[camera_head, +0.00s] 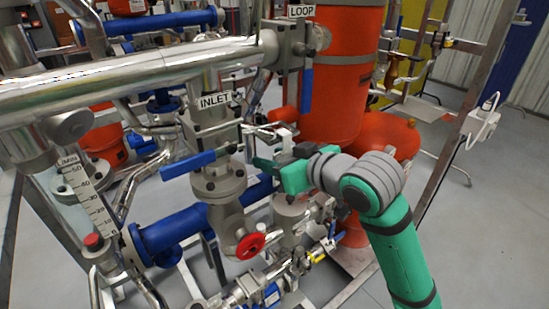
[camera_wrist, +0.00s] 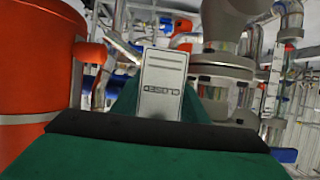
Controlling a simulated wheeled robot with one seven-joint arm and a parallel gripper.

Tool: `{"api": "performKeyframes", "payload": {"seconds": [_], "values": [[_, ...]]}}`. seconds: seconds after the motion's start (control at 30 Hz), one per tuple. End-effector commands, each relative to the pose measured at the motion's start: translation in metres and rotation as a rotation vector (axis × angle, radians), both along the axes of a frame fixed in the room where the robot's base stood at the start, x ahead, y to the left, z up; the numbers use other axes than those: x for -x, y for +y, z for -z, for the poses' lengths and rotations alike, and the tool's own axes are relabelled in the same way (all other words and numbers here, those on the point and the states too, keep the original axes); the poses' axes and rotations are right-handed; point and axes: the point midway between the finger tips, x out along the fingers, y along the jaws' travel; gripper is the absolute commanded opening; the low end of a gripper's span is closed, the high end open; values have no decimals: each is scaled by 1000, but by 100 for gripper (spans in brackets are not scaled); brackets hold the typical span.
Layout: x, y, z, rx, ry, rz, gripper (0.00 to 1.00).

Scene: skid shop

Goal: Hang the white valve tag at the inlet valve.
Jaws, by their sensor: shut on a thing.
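The tag (camera_wrist: 163,82) shows in the wrist view as a pale plate with dark lines and the word CLOSED upside down. My gripper (camera_wrist: 160,118) is shut on it, and the tag stands out beyond the green fingers. The inlet valve has a blue lever (camera_head: 188,164) pointing left and sits below the INLET label (camera_head: 215,101). I cannot see the tag touching the valve.
The LOOP valve (camera_head: 290,45) with its hanging blue lever is above, on the large silver pipe (camera_head: 130,82). An orange tank (camera_head: 335,90) stands behind my gripper. A red handwheel (camera_head: 250,246) and a blue pipe (camera_head: 180,232) lie below. Open floor shows at the right.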

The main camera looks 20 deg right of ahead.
Motion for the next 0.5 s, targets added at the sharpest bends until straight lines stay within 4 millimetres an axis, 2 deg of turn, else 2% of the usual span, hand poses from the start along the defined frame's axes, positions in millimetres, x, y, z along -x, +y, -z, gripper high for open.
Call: {"api": "performKeyframes", "payload": {"seconds": [0.03,0.1,0.5], "values": [[0,0,0,0,0,0,44],[0,-1,0,-1,0,1,61],[5,-4,-3,-1,-2,4,62]]}}
